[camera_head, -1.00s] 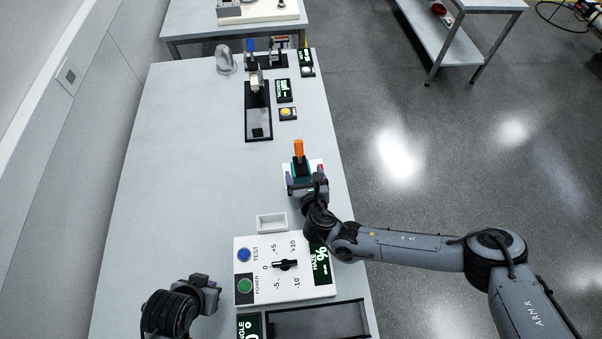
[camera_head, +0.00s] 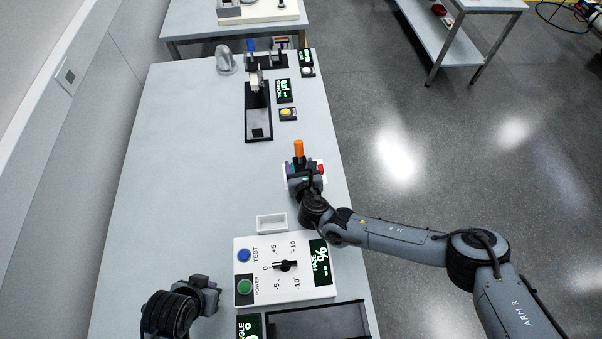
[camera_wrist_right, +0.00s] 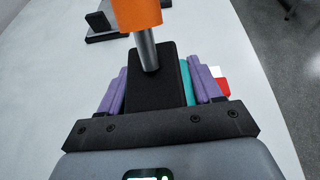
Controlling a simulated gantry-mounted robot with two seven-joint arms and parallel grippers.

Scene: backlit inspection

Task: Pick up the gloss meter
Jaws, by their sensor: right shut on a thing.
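My right gripper (camera_head: 303,172) is shut over a small device by the table's right edge. In the right wrist view, its purple fingers (camera_wrist_right: 160,90) sit on both sides of a black block (camera_wrist_right: 153,75) with a teal part (camera_wrist_right: 187,82). I take this to be the gloss meter. A metal rod with an orange top (camera_wrist_right: 137,12) rises at the block; the orange top also shows in the head view (camera_head: 298,148). The gripper hides the device's lower part, so I cannot tell if it is lifted. My left gripper (camera_head: 208,294) is at lower left, its jaws unclear.
A white and red thing (camera_head: 320,169) lies beside the right gripper. A small white tray (camera_head: 271,224) and a control panel (camera_head: 285,290) with a dial are nearer. A black stand (camera_head: 258,115) and a yellow button (camera_head: 288,113) are farther. The table's left-middle is clear.

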